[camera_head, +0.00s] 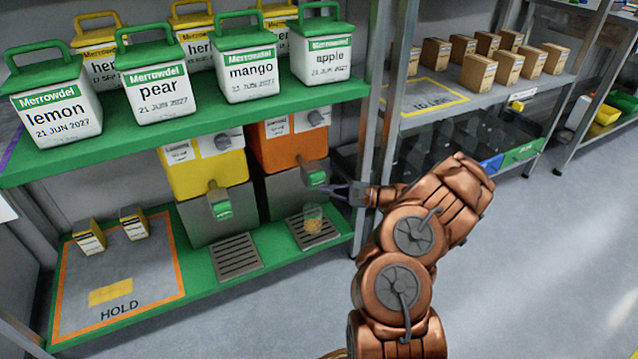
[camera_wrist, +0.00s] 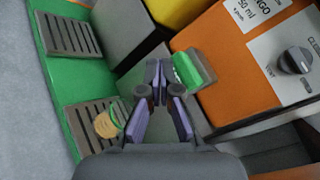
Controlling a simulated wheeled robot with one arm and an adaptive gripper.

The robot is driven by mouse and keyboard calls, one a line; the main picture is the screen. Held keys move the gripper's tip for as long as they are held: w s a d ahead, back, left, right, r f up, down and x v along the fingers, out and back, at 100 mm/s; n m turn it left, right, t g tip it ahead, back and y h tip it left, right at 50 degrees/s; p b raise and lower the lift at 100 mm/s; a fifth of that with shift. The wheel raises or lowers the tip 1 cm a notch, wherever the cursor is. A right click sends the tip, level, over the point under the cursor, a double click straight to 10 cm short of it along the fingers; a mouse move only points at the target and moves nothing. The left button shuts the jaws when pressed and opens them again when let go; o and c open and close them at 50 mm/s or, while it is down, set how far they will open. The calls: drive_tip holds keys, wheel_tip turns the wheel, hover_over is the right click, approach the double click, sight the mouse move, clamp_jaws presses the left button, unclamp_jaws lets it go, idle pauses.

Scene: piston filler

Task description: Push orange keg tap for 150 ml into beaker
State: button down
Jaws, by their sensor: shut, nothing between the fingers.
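The orange keg (camera_head: 287,148) stands on the lower green shelf, right of a yellow keg; it also shows in the wrist view (camera_wrist: 225,50). Its green push tap (camera_head: 316,179) is at the front, also in the wrist view (camera_wrist: 188,71). A clear beaker (camera_head: 313,220) with some orange-yellow content stands on the drip grate below the tap; the wrist view shows it too (camera_wrist: 109,121). My gripper (camera_head: 338,190) is shut and empty. In the wrist view its fingertips (camera_wrist: 155,70) are just beside the tap; I cannot tell whether they touch it.
The yellow keg (camera_head: 204,170) with its own tap and drip grate (camera_head: 237,257) is to the left. A metal shelf post (camera_head: 366,150) stands close to my gripper. Labelled tubs such as mango (camera_head: 248,75) line the shelf above. The floor in front is clear.

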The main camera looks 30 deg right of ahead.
drive_tip(key=shift+w, duration=0.15)
drive_tip(key=shift+w, duration=0.3)
drive_tip(key=shift+w+d+b, duration=0.15)
drive_tip(key=shift+w+b, duration=0.15)
drive_tip(key=shift+w, duration=0.35)
idle(1.4)
drive_tip(key=shift+s, duration=0.1)
drive_tip(key=shift+s+a+p, duration=0.2)
drive_tip(key=shift+s+p, duration=0.15)
drive_tip(key=shift+s, duration=0.65)
drive_tip(key=shift+s, duration=0.1)
drive_tip(key=shift+s+a+p, duration=0.2)
drive_tip(key=shift+s+p, duration=0.85)
drive_tip(key=shift+s, duration=1.35)
idle(1.1)
